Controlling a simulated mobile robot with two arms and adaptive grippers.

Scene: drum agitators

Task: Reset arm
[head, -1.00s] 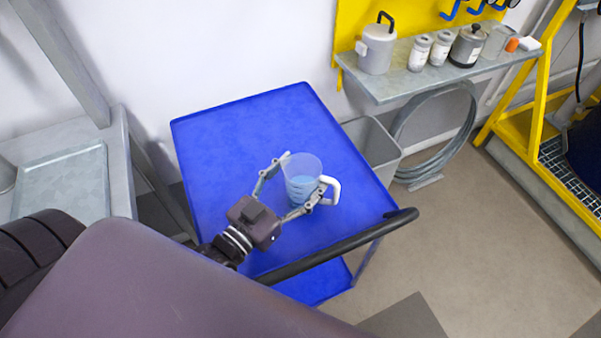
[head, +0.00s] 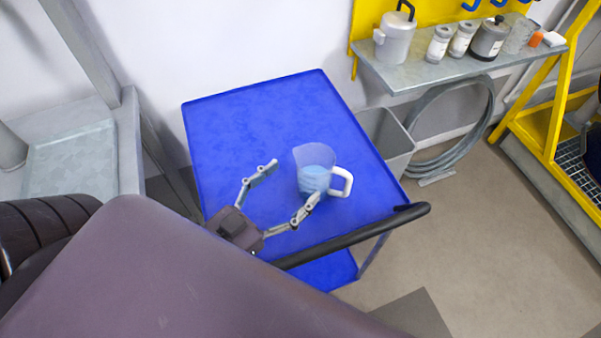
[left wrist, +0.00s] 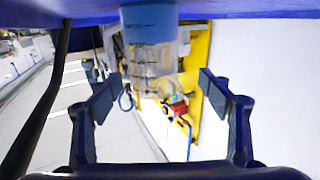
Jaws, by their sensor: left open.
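A clear measuring jug (head: 314,176) with blue liquid and a white handle stands upright on the blue cart top (head: 250,115). My left gripper (head: 292,180) is open, its fingers spread, and it is on the near left side of the jug with nothing in it. In the left wrist view the jug (left wrist: 150,45) shows upside down beyond the open fingertips (left wrist: 158,85), apart from them. My right gripper is not in view.
The cart's black handle bar (head: 350,236) runs along its near right edge. A grey bin (head: 390,140) stands behind the cart. A wall shelf (head: 440,70) holds several containers. A grey bench (head: 75,150) stands at the left.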

